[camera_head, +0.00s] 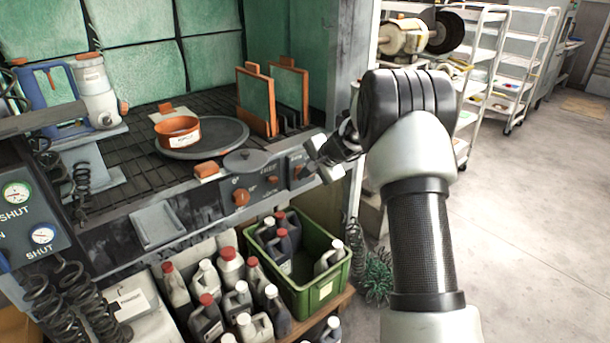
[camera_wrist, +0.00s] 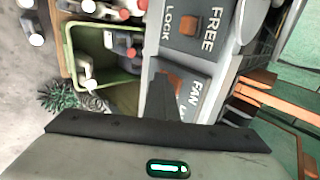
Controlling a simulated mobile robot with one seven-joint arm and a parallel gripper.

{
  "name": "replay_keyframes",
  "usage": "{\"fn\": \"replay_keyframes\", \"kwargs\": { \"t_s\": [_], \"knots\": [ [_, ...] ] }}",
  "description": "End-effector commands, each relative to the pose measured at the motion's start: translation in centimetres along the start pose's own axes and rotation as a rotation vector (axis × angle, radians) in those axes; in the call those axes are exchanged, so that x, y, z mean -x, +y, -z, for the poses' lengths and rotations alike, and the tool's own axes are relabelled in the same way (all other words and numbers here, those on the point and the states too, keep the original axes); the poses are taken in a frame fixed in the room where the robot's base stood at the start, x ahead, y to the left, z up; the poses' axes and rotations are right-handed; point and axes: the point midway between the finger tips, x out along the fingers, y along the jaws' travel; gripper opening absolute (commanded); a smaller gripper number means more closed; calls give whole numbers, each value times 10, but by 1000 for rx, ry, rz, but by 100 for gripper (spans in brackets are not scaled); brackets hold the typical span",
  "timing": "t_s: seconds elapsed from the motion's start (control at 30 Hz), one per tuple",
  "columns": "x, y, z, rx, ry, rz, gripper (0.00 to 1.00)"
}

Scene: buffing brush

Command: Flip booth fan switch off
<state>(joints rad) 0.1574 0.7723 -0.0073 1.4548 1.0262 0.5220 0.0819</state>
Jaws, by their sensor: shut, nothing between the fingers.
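The switch panel (camera_head: 262,185) runs along the front edge of the booth, with an orange knob (camera_head: 242,198) on its left part. In the wrist view, the orange fan switch (camera_wrist: 172,80) sits beside the printed word FAN, partly covered by the dark fingers. My gripper (camera_wrist: 158,98) is shut and empty, its tips over or very close to the fan switch; contact cannot be told. In the head view, my gripper (camera_head: 312,172) is at the panel's right end. Which way the switch is tipped is unclear.
Another orange switch (camera_wrist: 190,24) lies between FREE and LOCK. A green crate (camera_head: 322,290) with bottles stands below the panel, beside several loose bottles. Orange-framed panels (camera_head: 257,100) and a round turntable (camera_head: 203,140) are in the booth. Open floor lies right.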

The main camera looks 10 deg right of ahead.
Motion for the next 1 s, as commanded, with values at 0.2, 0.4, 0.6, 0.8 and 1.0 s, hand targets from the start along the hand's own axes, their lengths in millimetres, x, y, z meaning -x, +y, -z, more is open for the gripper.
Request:
{"fn": "replay_keyframes", "kwargs": {
  "t_s": [0.2,0.4,0.6,0.8,1.0],
  "knots": [
    [3,-5,-1,1,0,4,0],
    [11,-14,-1,1,0,6,0],
    [12,-16,-2,2,0,7,0],
    [12,-16,-2,2,0,8,0],
    [15,-13,1,2,0,6,0]
  ]
}}
